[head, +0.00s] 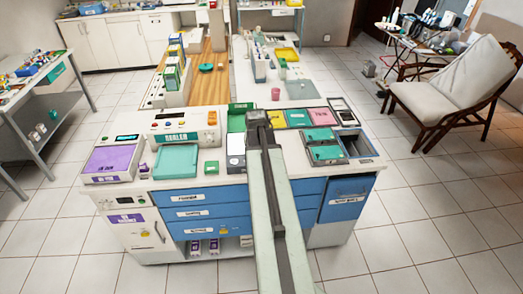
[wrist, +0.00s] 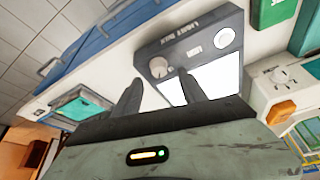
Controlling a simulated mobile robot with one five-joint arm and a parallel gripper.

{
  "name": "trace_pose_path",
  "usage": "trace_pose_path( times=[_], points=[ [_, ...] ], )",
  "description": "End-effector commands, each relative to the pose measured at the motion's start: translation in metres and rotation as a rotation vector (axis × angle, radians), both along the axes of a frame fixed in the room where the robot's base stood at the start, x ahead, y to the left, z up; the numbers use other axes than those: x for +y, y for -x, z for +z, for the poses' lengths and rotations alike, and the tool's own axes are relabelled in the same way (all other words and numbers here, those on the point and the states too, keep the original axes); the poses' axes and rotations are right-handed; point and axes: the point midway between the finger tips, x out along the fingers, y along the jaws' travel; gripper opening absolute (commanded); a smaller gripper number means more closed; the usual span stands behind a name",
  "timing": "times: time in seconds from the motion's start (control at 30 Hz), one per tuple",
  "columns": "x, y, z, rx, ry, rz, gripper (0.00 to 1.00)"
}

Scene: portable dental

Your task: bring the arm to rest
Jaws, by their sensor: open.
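My arm stretches from the bottom of the head view up over the blue-and-white cabinet counter (head: 210,172). My gripper (head: 257,117) is at its far end, above the counter; its fingers are hard to make out there. In the wrist view my gripper (wrist: 161,80) shows two dark fingers apart with nothing between them. A grey light box (wrist: 188,47) with a lit white panel and a round knob lies just beyond the fingertips. I cannot tell whether the fingers touch it.
On the counter stand a sealer (head: 174,137), a purple-lidded box (head: 110,160), a teal tray (head: 175,161) and coloured bins (head: 320,116). A teal-lidded bin (head: 325,153) is right of my arm. A reclining chair (head: 450,85) is at right.

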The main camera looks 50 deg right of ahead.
Motion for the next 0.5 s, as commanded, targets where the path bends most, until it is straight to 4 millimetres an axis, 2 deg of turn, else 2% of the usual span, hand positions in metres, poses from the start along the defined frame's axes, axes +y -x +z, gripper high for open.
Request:
trace_pose_path(
  times=[0.03, 0.13, 0.5],
  points=[
    [0.004, 0.003, 0.020, 0.000, 0.000, 0.000, 0.49],
    [0.010, 0.007, 0.034, 0.001, -0.001, 0.000, 0.49],
    [0.012, 0.008, 0.035, 0.001, -0.001, 0.000, 0.49]
  ],
)
